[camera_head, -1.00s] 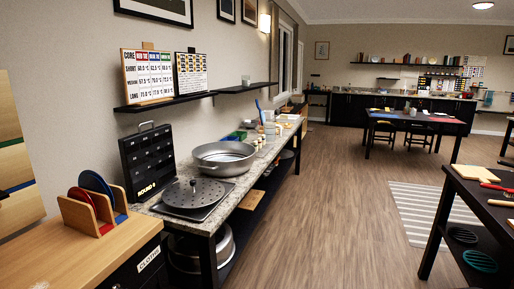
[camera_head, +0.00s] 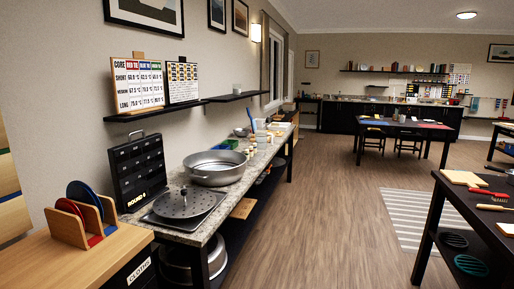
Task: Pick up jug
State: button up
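I cannot pick out a jug for certain. A pale, bluish upright vessel (camera_head: 259,125) stands far along the granite-topped counter against the left wall. It is too small to tell whether it is a jug. A small light cup-like item (camera_head: 237,89) stands on the wall shelf above the counter. My gripper is not in view.
The counter (camera_head: 213,217) holds a wide metal pot (camera_head: 215,171) and a perforated lid (camera_head: 184,203) on a dark plate. A wooden rack (camera_head: 72,232) with coloured discs stands at front left. A dark table (camera_head: 465,215) is at right. The wooden floor (camera_head: 315,220) between is clear.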

aim_at(261, 136)
jog(key=i+j+u, duration=0.25)
jog(key=i+j, duration=0.2)
jog(key=i, duration=0.25)
jog(key=i+j+u, duration=0.15)
jog(key=i, duration=0.25)
jog(key=i+l, duration=1.1)
jog(key=l, duration=0.2)
jog(key=i+l+u, duration=0.1)
jog(key=i+l, duration=0.5)
